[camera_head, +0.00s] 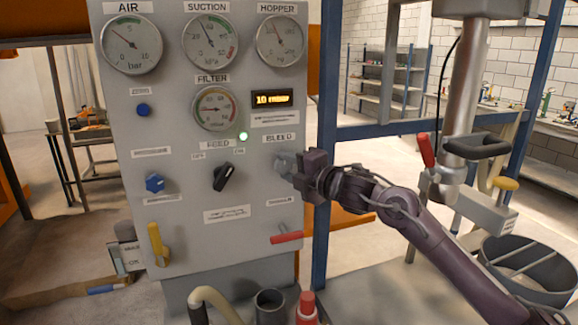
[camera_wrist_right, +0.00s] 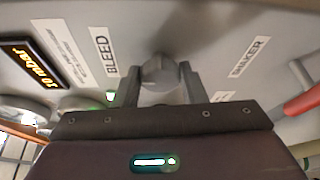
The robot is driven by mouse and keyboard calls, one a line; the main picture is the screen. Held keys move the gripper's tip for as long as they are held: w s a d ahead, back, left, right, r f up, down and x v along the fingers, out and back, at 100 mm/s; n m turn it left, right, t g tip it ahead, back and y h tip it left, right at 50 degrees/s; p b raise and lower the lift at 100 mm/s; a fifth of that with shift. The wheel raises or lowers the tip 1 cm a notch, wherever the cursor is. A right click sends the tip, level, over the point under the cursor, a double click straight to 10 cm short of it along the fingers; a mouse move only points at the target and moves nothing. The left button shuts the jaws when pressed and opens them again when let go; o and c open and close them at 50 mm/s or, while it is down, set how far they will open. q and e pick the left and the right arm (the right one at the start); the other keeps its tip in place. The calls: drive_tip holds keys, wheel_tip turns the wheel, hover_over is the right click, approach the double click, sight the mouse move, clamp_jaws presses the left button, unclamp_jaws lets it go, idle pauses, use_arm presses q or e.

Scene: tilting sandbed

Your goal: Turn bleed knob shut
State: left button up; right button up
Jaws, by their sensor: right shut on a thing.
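The grey bleed knob (camera_wrist_right: 159,72) is on the panel beside the BLEED label. My right gripper (camera_wrist_right: 162,85) is shut on it, with one finger on each side. In the head view the right gripper (camera_head: 292,170) comes in from the right and meets the panel just below the BLEED label; it hides much of the knob there. The grey control panel (camera_head: 182,110) stands upright and carries gauges and other knobs. My left gripper is not in view.
A black feed switch (camera_head: 225,177) is left of the bleed knob, and a blue knob (camera_head: 155,184) is further left. A red lever (camera_head: 287,238) sticks out below my right gripper. A blue post (camera_head: 325,120) stands right of the panel. A digital display (camera_head: 273,99) reads 10 mbar.

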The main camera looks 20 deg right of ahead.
drive_tip(key=shift+n, duration=0.4)
drive_tip(key=o, duration=1)
drive_tip(key=b+v, duration=0.2)
drive_tip(key=v, duration=0.5)
drive_tip(key=shift+s+d+r+b, duration=0.1)
drive_tip(key=shift+s+d+b, duration=0.05)
drive_tip(key=shift+s+b, duration=0.25)
